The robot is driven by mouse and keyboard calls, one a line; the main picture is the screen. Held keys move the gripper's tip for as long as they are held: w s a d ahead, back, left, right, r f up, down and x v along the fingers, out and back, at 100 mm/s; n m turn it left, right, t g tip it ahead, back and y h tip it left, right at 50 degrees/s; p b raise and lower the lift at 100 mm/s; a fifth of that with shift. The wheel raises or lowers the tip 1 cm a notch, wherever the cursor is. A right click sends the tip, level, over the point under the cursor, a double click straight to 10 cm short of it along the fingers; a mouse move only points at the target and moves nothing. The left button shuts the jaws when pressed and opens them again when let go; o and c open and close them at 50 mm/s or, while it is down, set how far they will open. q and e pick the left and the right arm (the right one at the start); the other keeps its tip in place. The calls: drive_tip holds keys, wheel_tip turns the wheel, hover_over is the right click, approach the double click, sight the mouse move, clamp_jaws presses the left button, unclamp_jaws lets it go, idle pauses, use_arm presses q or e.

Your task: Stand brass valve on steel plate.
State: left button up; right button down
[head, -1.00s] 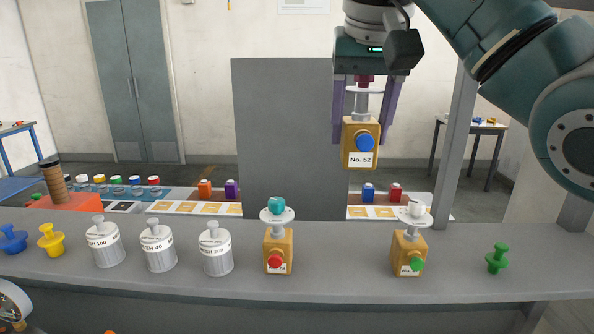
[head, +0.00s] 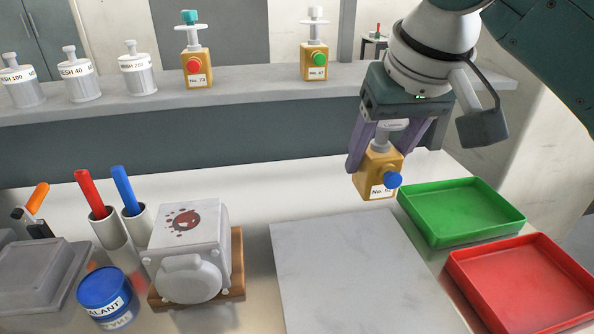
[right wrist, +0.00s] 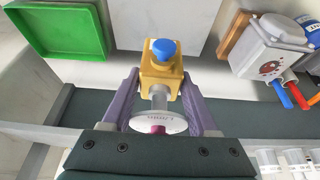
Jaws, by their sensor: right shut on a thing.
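The brass valve (head: 372,168) is a yellow-gold block with a blue knob, a grey stem and a white disc on top. My right gripper (head: 381,158) is shut on it, with a purple finger on each side. The valve hangs block down, slightly tilted in the head view, in the air near the far right corner of the steel plate (head: 345,275). The plate is flat, grey and bare. In the right wrist view the valve (right wrist: 161,72) sits between the fingers, with the plate (right wrist: 165,22) beyond it. My left gripper is not in view.
A green tray (head: 460,212) and a red tray (head: 525,285) lie right of the plate. A white box (head: 190,240) on a wooden base and a blue jar (head: 105,292) stand left. Two similar valves (head: 196,65) (head: 314,60) and several canisters stand on the shelf behind.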

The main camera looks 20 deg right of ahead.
wheel_tip(320, 180, down, 14)
drive_tip(key=shift+r+b, duration=0.1)
drive_tip(key=shift+b, duration=1.05)
drive_tip(key=shift+f+b, duration=0.5)
drive_tip(key=shift+f, duration=1.5)
drive_tip(key=shift+f, duration=0.2)
drive_tip(key=shift+c, duration=0.8)
unclamp_jaws()
